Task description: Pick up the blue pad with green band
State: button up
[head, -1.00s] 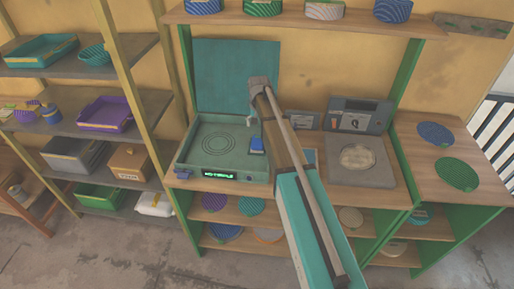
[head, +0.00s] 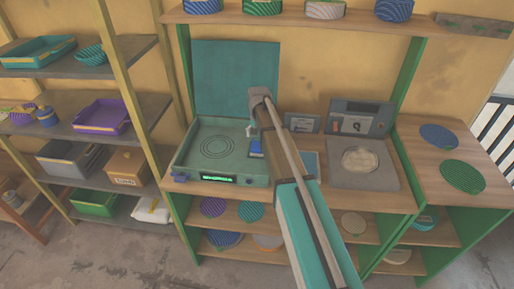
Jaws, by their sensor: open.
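A blue oval pad (head: 438,136) lies on the wooden side table at the right; a green band on it is too small to make out. Another blue pad (head: 225,239) lies on the bottom shelf under the bench. My gripper (head: 251,131) hangs over the right part of the open teal press (head: 180,160), far to the left of the side table. Its fingers are small and partly hidden by my arm; it looks open. A small blue piece (head: 256,147) shows just below it, and I cannot tell whether they touch.
A green pad (head: 462,177) lies in front of the blue one. A grey device with an open lid (head: 360,182) stands between press and side table. Purple (head: 213,207) and teal (head: 250,211) pads lie under the bench. An overhead shelf (head: 290,20) holds several rolls. Racks stand left.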

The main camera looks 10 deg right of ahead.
aim_at(258, 143)
jog(key=shift+w+a+f+b, duration=0.1)
jog(key=shift+f+b, duration=1.2)
jog(key=shift+f, duration=0.05)
jog(key=shift+w+f+b, duration=0.1)
jog(key=shift+f+b, duration=1.2)
jog(key=c, duration=1)
jog(key=shift+o, duration=0.2)
jog(key=shift+r, duration=0.15)
jog(key=shift+r+p, duration=0.95)
jog(key=shift+p, duration=0.1)
jog(key=s+d+r+p, duration=0.2)
jog(key=s+r+p, duration=0.9)
jog(key=s, duration=0.2)
jog(key=shift+s, duration=0.4)
